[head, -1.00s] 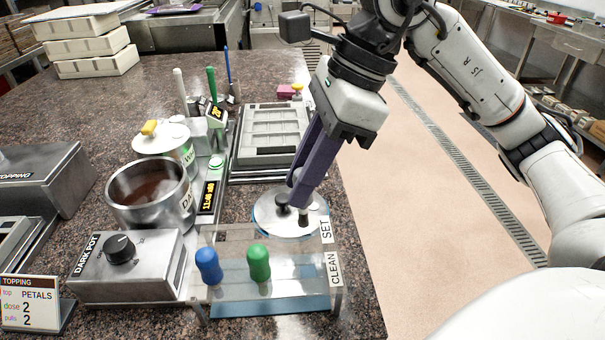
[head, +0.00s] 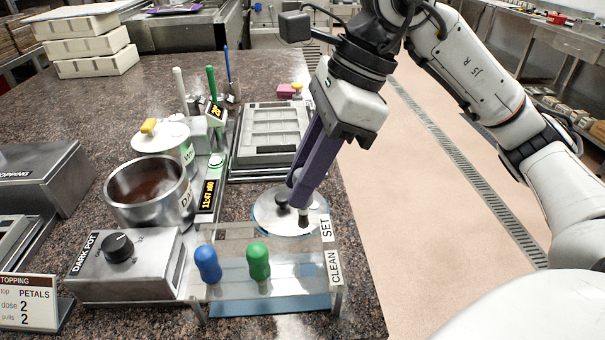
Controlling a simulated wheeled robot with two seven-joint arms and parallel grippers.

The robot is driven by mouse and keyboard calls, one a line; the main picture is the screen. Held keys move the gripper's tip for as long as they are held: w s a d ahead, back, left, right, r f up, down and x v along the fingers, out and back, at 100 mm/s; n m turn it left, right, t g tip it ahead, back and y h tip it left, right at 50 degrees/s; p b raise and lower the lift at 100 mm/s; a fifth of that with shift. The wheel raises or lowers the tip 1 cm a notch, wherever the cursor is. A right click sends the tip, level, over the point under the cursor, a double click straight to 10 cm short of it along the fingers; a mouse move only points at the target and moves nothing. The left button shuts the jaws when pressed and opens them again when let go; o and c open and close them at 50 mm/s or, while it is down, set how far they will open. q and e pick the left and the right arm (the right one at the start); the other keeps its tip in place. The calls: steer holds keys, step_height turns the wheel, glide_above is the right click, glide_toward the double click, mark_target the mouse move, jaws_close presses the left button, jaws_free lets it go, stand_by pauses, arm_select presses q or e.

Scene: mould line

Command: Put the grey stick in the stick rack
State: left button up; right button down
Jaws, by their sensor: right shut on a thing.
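The stick rack (head: 222,292) is a clear stand at the front of the counter, with SET and CLEAN labels on its right side. A blue-handled stick (head: 207,262) and a green-handled stick (head: 258,260) stand in it. My right gripper (head: 301,203) points down just behind the rack's right end, over a pale round disc (head: 266,222). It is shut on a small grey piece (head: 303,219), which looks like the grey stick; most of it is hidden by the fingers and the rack. A dark knob (head: 282,203) shows beside the fingertips. My left gripper is out of view.
A steel pot (head: 122,207) of brown liquid and the DARK POT box (head: 150,262) stand left of the rack. A grey mould tray (head: 262,158) lies behind the disc. The counter's right edge is close to my right gripper.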

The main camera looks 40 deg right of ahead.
mark_target(303, 226)
steer(key=shift+f+b, duration=2.35)
steer(key=shift+f, duration=0.45)
steer(key=c, duration=1)
jaws_free()
steer(key=shift+c, duration=0.2)
steer(key=shift+r, duration=0.2)
steer(key=shift+r+p, duration=3.05)
steer(key=shift+r, duration=0.35)
